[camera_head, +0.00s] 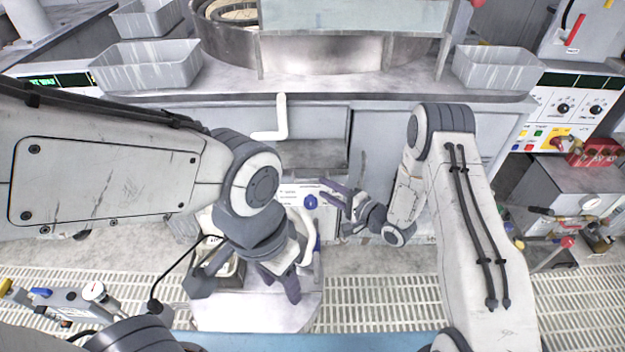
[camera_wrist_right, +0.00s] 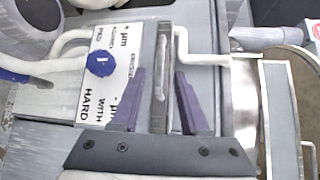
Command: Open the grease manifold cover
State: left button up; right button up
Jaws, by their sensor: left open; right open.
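My right gripper (camera_head: 326,193) is open in front of a white labelled panel (camera_head: 294,193) with a blue knob (camera_head: 310,202). In the right wrist view its two purple fingers (camera_wrist_right: 160,75) stand on either side of a narrow grey upright strip (camera_wrist_right: 165,50), with gaps visible. The labelled panel (camera_wrist_right: 103,40) and blue knob (camera_wrist_right: 101,63) lie left of the fingers there. I cannot tell for sure which part is the grease manifold cover. My left gripper (camera_head: 281,282) is open and lower, pointing down, over a pale platform (camera_head: 235,310); its wrist partly hides it.
A white bent handle (camera_head: 282,116) hangs above at the bench front. White curved pipes (camera_wrist_right: 65,45) run beside the labelled panel. Grey trays (camera_head: 146,65) stand on the bench. Slatted flooring (camera_head: 400,285) lies open between.

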aim_at(312, 181)
jog(key=x, duration=0.6)
jog(key=shift+w+a, duration=0.15)
jog(key=shift+w, duration=0.05)
jog(key=shift+c, duration=0.3)
grip_shut()
dwell(0.9)
